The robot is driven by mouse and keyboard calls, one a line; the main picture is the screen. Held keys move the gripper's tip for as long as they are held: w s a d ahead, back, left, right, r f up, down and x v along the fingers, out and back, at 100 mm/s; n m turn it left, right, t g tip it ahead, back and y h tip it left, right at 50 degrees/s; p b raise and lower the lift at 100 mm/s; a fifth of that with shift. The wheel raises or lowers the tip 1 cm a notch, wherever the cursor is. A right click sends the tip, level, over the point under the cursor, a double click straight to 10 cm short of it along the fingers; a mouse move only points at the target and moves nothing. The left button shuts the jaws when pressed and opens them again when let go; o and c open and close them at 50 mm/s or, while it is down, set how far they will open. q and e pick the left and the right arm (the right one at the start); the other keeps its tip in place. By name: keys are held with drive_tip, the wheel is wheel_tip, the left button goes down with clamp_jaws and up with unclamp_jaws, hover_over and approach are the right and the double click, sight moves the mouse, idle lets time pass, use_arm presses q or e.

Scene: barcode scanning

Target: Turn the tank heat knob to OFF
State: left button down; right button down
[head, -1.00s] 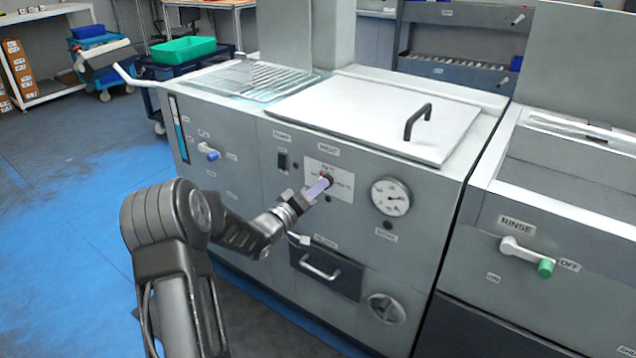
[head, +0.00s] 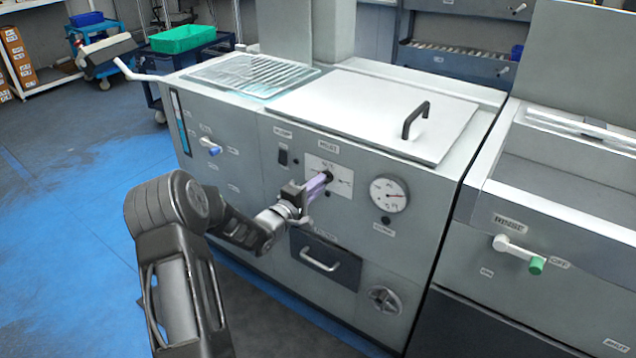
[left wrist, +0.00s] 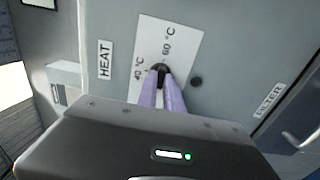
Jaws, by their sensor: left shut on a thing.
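The tank heat knob is a small dark knob (left wrist: 160,72) on a white scale plate (left wrist: 178,48) marked 40 °C and 60 °C, beside a HEAT label (left wrist: 105,60). In the head view the plate (head: 343,184) is on the front of the grey tank. My left gripper (head: 322,182) reaches it from the front left. Its purple fingers (left wrist: 161,82) are shut on the knob and hide part of it. The knob's pointer cannot be made out. My right gripper is not in view.
A round gauge (head: 389,194) is right of the plate. A drawer (head: 325,262) with a handle is below, and a black switch (head: 283,157) and a blue-tipped valve lever (head: 212,150) are to the left. A rinse lever (head: 518,252) is on the neighbouring unit.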

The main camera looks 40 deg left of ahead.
use_arm(q)
drive_tip(key=shift+f, duration=0.1)
drive_tip(key=c, duration=1.5)
unclamp_jaws()
drive_tip(key=s, duration=0.7)
drive_tip(key=shift+s+d, duration=0.1)
drive_tip(key=shift+s, duration=0.3)
